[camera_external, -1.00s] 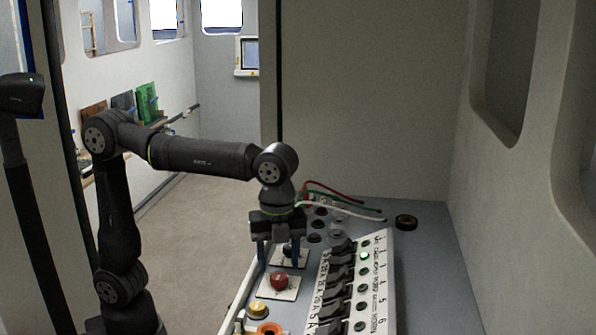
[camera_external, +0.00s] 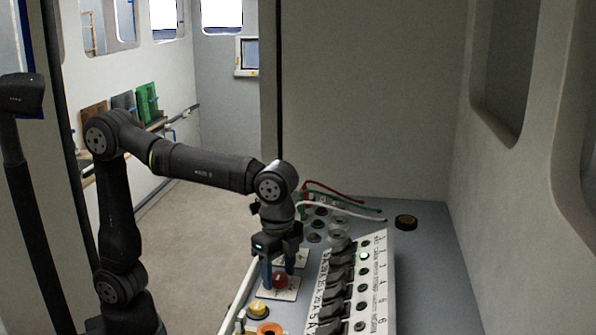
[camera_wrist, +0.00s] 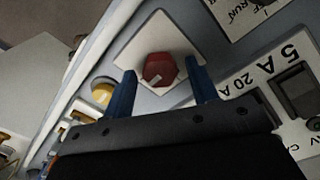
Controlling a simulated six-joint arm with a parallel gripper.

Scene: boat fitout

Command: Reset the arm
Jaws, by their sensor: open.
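My gripper (camera_external: 279,274) points down over the left part of the console (camera_external: 425,262). Its two blue fingers are apart, one on each side of a red button (camera_external: 280,281) on a pale square plate (camera_external: 270,295). In the wrist view the red button (camera_wrist: 159,70) sits between and beyond the fingers (camera_wrist: 163,92), with a gap on both sides. Nothing is held. Whether the fingertips touch the plate I cannot tell.
A yellow button (camera_external: 258,309) and an orange ring (camera_external: 269,329) lie nearer the front. A switch panel (camera_external: 376,290) with black rockers and a lit green lamp stands to the right. Red, green and white wires (camera_external: 345,209) lie behind. A black ring (camera_external: 405,222) sits at the back right.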

